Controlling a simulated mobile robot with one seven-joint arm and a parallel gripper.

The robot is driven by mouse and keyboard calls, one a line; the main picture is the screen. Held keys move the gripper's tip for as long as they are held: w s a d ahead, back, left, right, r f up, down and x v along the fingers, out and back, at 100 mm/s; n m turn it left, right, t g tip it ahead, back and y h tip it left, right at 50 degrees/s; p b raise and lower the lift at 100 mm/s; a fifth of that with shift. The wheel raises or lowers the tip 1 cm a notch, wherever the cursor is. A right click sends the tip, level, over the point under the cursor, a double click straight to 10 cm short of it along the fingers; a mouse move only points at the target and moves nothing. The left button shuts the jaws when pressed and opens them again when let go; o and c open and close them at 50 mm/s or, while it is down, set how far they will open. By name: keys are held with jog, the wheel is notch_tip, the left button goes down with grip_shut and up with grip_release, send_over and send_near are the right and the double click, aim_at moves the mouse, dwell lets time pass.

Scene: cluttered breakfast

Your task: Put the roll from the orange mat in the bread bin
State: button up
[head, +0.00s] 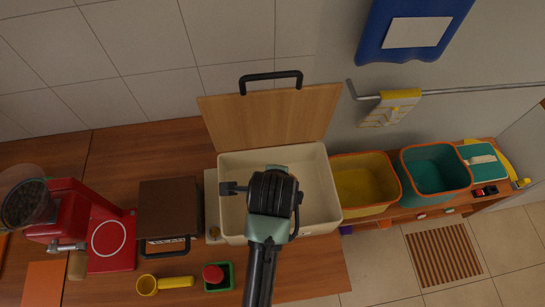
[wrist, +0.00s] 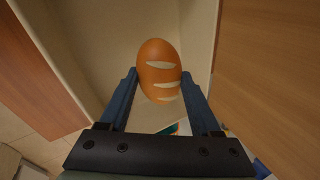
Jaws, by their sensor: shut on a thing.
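The roll (wrist: 159,66) is brown with pale slashes and sits between the two fingers of my gripper (wrist: 158,82), which is shut on it. In the head view my gripper (head: 272,190) is over the cream bread bin (head: 320,185), and my arm hides the roll there. The bin's wooden lid (head: 270,118) with a black handle stands open at the back. In the wrist view the bin's pale inside (wrist: 100,45) lies around and beyond the roll. A flat orange piece (head: 42,283), perhaps the orange mat, lies at the lower left with nothing visible on it.
A brown box (head: 168,208) and a red coffee machine (head: 108,240) stand left of the bin. Yellow (head: 365,187) and teal (head: 436,172) bins stand right. A yellow scoop (head: 165,283) and a green tray (head: 222,283) holding a red item lie in front.

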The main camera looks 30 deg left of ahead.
jog(key=f, duration=0.3)
jog(key=shift+d+f, duration=0.2)
jog(key=shift+f, duration=2.15)
jog(key=shift+f, duration=0.1)
jog(key=o, duration=1.4)
jog(key=shift+f, duration=0.1)
jog(key=shift+c, duration=0.2)
jog(key=v, duration=1.2)
